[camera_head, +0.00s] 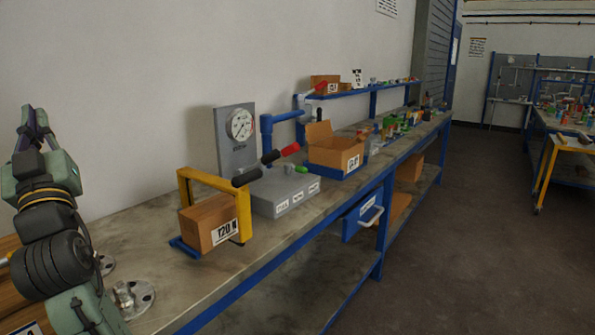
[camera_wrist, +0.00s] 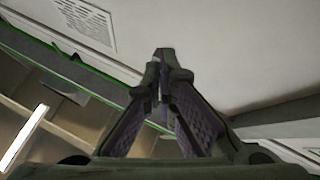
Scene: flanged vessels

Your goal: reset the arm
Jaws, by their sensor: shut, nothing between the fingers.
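My gripper (camera_head: 30,122) is at the left of the head view, on my raised arm, pointing up above the workbench (camera_head: 190,285). It is shut and empty, apart from everything on the bench. In the wrist view its two fingers (camera_wrist: 160,62) meet at the tips.
A yellow frame (camera_head: 243,205) around a cardboard box (camera_head: 208,222) stands nearest my arm. Beyond it are a grey block (camera_head: 285,192), a gauge panel (camera_head: 235,155) and an open carton (camera_head: 335,152). Flanged metal parts (camera_head: 134,297) sit below my arm. The floor (camera_head: 470,240) at right is clear.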

